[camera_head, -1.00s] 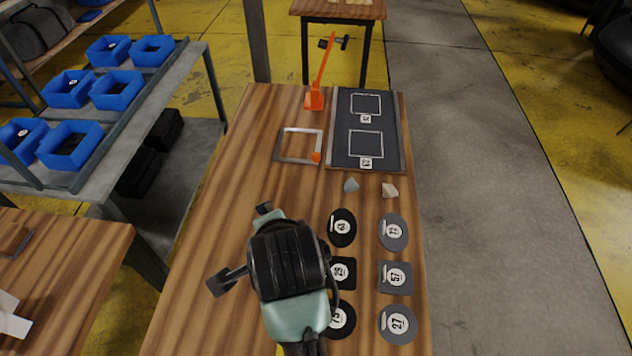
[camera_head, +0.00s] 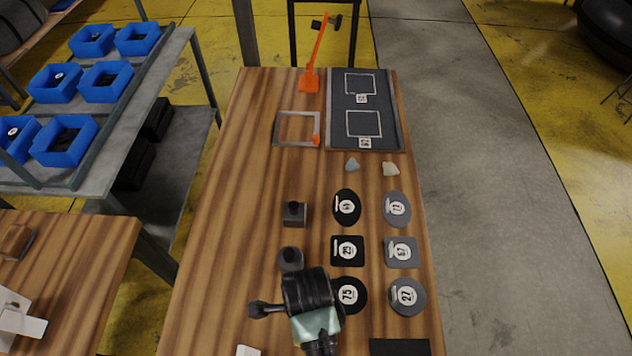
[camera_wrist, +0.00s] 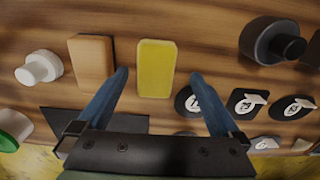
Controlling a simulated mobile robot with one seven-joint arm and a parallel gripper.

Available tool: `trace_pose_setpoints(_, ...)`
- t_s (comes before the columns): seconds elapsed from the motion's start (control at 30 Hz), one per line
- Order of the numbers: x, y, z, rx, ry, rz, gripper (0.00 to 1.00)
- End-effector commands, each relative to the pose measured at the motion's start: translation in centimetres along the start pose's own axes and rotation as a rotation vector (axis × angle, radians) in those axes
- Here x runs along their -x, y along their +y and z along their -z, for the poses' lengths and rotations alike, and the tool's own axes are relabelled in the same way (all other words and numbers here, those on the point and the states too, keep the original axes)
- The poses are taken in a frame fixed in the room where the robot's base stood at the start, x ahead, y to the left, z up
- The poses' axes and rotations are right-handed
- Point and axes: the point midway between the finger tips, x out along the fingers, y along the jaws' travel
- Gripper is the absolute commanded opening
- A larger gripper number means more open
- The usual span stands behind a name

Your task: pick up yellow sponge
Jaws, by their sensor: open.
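The yellow sponge (camera_wrist: 157,68) lies flat on the wooden table in the wrist view, with its long side pointing toward my gripper. I cannot make it out in the head view. My gripper (camera_wrist: 160,73) is open, with its two blue fingers apart. In the wrist picture the sponge shows between and beyond the fingertips, nearer the left finger. Nothing is held. In the head view my black wrist is at the lower middle of the table and the fingers are hidden.
A brown block (camera_wrist: 93,62) lies close left of the sponge. A white knobbed piece (camera_wrist: 40,68) and a black cylinder (camera_wrist: 270,42) stand farther out. Labelled dark patches (camera_head: 347,207) lie in rows. A dark panel (camera_head: 362,112) and an orange tool (camera_head: 310,78) are farther back.

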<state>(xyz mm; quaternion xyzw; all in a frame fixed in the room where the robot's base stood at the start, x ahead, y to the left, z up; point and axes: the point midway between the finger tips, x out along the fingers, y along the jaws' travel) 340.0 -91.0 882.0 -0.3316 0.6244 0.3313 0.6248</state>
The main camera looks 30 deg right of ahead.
Motion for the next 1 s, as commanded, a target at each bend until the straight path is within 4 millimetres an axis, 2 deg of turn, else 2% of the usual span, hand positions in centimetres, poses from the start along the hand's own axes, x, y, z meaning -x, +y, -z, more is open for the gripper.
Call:
trace_pose_setpoints(0.17,-2.6,0.8,0.2,0.001,0.002,-0.006,1.0)
trace_pose_setpoints(0.3,-4.3,0.7,0.1,0.001,0.001,-0.003,1.0)
trace_pose_setpoints(0.6,-4.7,0.6,0.1,0.001,0.0,0.0,0.98)
trace_pose_setpoints(1.0,-4.7,0.6,0.1,0.001,0.0,0.0,0.26)
